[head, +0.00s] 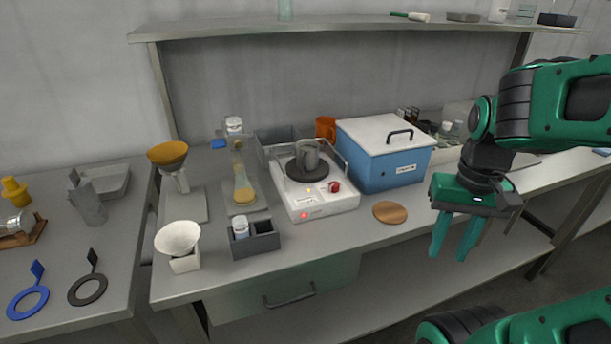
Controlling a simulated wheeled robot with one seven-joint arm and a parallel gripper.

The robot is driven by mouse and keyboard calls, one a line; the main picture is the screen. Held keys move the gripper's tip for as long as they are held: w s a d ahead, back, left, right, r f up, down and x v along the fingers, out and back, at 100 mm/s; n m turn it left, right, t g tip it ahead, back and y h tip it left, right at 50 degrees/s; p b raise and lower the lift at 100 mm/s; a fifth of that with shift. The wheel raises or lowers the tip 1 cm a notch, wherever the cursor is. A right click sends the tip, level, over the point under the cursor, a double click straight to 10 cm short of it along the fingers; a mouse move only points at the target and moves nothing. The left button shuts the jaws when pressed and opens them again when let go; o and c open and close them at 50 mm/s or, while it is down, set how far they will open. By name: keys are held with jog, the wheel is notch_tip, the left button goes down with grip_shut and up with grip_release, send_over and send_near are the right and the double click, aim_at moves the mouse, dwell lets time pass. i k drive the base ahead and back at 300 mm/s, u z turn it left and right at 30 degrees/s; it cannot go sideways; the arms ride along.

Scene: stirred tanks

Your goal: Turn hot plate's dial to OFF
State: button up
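The white hot plate (319,203) stands on the bench in the middle of the head view. Its red dial (335,186) is on the right part of its front. A red light (304,215) shows at its lower left front. A grey metal vessel (308,155) stands on the dark round plate (306,171), with a wire handle or rail around it. The dial's pointer and markings are too small to read. My gripper (452,250) is to the right of the hot plate, in front of the bench edge, fingers pointing down, apart and empty.
A blue box with a white lid (388,172) stands right of the hot plate. A round cork-coloured mat (390,212) lies before it. A grey divided caddy (264,240) with a white bottle, a flask (243,190) and a white funnel (178,240) stand left. A shelf (350,27) runs above.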

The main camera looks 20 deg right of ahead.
aim_at(334, 186)
jog(key=z, duration=1.5)
jog(key=i, duration=0.35)
jog(key=u, duration=1.5)
